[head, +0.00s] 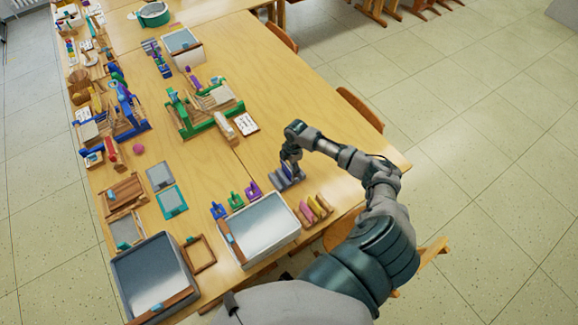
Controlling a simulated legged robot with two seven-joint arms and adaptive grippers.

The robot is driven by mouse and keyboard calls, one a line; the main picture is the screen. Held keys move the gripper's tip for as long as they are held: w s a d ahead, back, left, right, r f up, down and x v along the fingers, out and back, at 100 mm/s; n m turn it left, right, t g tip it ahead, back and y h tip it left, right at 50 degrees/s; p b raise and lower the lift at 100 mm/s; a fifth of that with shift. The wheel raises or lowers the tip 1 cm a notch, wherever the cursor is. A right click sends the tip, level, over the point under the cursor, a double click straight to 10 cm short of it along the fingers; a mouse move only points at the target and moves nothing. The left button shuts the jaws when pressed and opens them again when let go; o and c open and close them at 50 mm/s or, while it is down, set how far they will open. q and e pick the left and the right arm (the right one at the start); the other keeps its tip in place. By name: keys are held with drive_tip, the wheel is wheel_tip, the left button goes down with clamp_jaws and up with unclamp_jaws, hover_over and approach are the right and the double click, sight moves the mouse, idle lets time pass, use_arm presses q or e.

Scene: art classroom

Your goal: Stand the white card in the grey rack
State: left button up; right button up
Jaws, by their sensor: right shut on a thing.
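My right gripper (290,167) points down over a small grey-blue slotted rack (283,183) near the right edge of the table. The gripper is shut on a small pale piece, which looks like the white card; the fingers and the arm hide most of it. The card's lower edge is at or just above the rack's slots; I cannot tell whether it touches. My left gripper is out of view.
Coloured pieces in a wooden holder (314,210) stand just right of the rack. A large grey tray (297,232) and small coloured stands (236,201) are to the left. A green-framed wooden loom (178,126) is farther back. Bare tabletop (270,85) lies behind the rack.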

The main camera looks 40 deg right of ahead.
drive_tip(key=shift+f, duration=0.65)
idle(0.3)
drive_tip(key=o, duration=0.9)
drive_tip(key=shift+r, duration=0.1)
wheel_tip(320, 180, up, 12)
drive_tip(key=d, duration=0.1)
drive_tip(key=shift+d+f, duration=0.25)
drive_tip(key=shift+d, duration=0.1)
drive_tip(key=shift+s, duration=0.1)
